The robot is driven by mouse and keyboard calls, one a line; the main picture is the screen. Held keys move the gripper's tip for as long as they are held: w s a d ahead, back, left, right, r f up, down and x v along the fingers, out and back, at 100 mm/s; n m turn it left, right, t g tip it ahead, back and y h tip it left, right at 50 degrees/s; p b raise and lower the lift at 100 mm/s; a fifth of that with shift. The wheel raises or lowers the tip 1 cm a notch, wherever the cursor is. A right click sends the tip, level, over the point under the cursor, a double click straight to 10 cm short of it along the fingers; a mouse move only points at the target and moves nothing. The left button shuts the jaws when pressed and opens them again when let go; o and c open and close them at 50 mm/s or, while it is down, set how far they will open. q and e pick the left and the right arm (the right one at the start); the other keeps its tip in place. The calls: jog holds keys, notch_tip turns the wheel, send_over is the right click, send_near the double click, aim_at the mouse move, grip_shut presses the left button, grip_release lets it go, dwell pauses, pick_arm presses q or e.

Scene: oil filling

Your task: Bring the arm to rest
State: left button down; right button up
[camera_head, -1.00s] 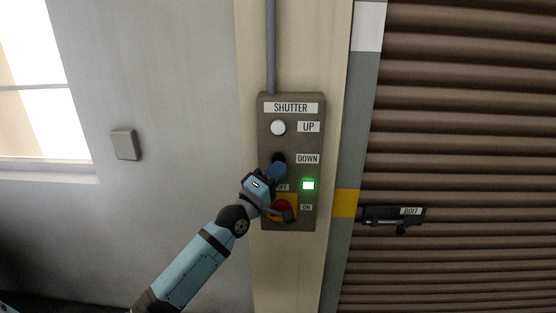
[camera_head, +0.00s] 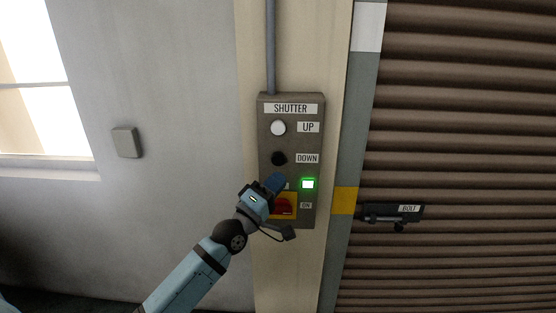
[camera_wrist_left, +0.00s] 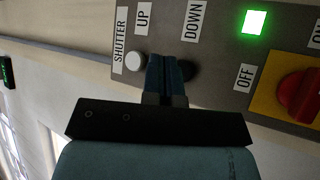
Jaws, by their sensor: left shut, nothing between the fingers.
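My left gripper (camera_head: 277,181) is shut and empty. In the head view it is in front of the shutter control box (camera_head: 308,222), just below the black DOWN button (camera_head: 279,158), which is now uncovered. In the left wrist view the closed fingers (camera_wrist_left: 168,70) point at the box and partly cover the black button (camera_wrist_left: 188,70). Whether the fingertips touch the box cannot be told. My left arm reaches in from the bottom left. My right gripper is not in view.
The box also carries a white UP button (camera_head: 278,127), a lit green lamp (camera_head: 308,184) and a red rotary switch (camera_head: 284,206) on a yellow plate, partly behind my gripper. A ribbed shutter (camera_head: 470,130) with a bolt (camera_head: 392,214) is at right.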

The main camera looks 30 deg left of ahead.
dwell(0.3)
pick_arm(q)
jog(key=s+d+f+m+g, duration=0.4)
jog(key=s+f, duration=0.4)
jog(key=f, duration=0.4)
jog(key=s+d+f+m+g, duration=0.4)
jog(key=s+d+f+m, duration=0.2)
jog(key=s+f, duration=0.3)
jog(key=s+d+f+m+g, duration=0.3)
jog(key=s+d+f+m, duration=0.2)
jog(key=f, duration=1)
jog(key=s, duration=0.3)
jog(key=shift+s+d+m+g, duration=0.2)
jog(key=shift+d+m+g, duration=0.1)
jog(key=shift+g, duration=0.1)
jog(key=shift+w+a, duration=0.1)
